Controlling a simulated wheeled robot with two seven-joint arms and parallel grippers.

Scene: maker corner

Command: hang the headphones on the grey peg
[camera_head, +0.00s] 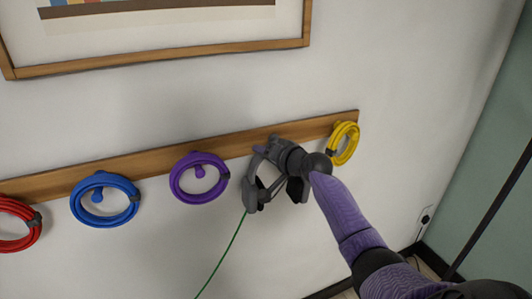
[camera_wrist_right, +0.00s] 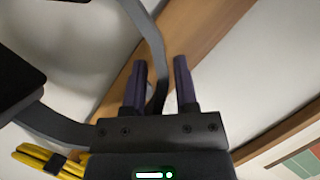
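The grey headphones (camera_head: 249,192) are against the wall just below the wooden rail, between the purple and yellow coils, with their cups hanging low. My right gripper (camera_head: 262,151) is at their top, in front of the rail. In the right wrist view the dark headband (camera_wrist_right: 152,35) runs down between the two purple fingers (camera_wrist_right: 160,80). The fingers stand apart, with a gap showing beside the band, so the gripper looks open around it. The grey peg cannot be made out; the gripper and headphones cover that part of the rail. My left gripper is not in view.
The wooden rail (camera_head: 140,165) carries red (camera_head: 36,229), blue (camera_head: 77,209), purple (camera_head: 177,187) and yellow (camera_head: 352,146) coils. The yellow one is close to my right wrist. A green cable (camera_head: 222,258) hangs down from the headphones. A framed picture (camera_head: 160,62) is above.

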